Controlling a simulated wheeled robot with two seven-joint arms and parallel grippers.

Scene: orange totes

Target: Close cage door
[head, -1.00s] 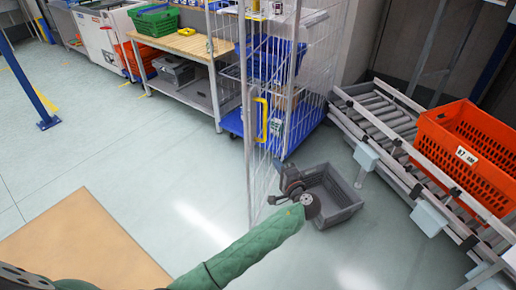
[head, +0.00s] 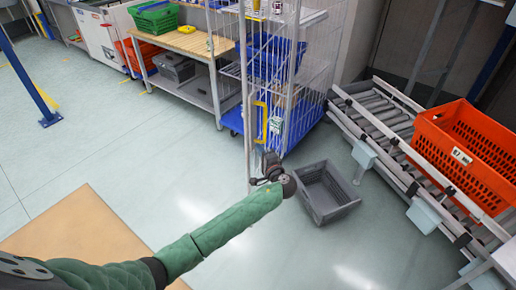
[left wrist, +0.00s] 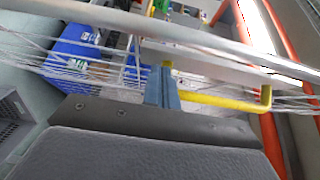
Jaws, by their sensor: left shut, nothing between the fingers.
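The wire cage (head: 312,88) stands on a blue base at the upper middle of the head view. Its wire door (head: 247,110) stands out from the cage front, seen nearly edge-on, with a yellow handle (head: 258,122). My left gripper (head: 270,160) is at the lower part of the door, below the handle, shut and empty. In the left wrist view its fingertips (left wrist: 162,88) are close to the yellow handle (left wrist: 225,101) and the door's bars; I cannot tell whether they touch. My right gripper is not in view.
A grey bin (head: 328,192) lies on the floor just right of my left gripper. A roller conveyor (head: 385,120) with an orange tote (head: 470,150) is on the right. A workbench (head: 190,45) stands left of the cage.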

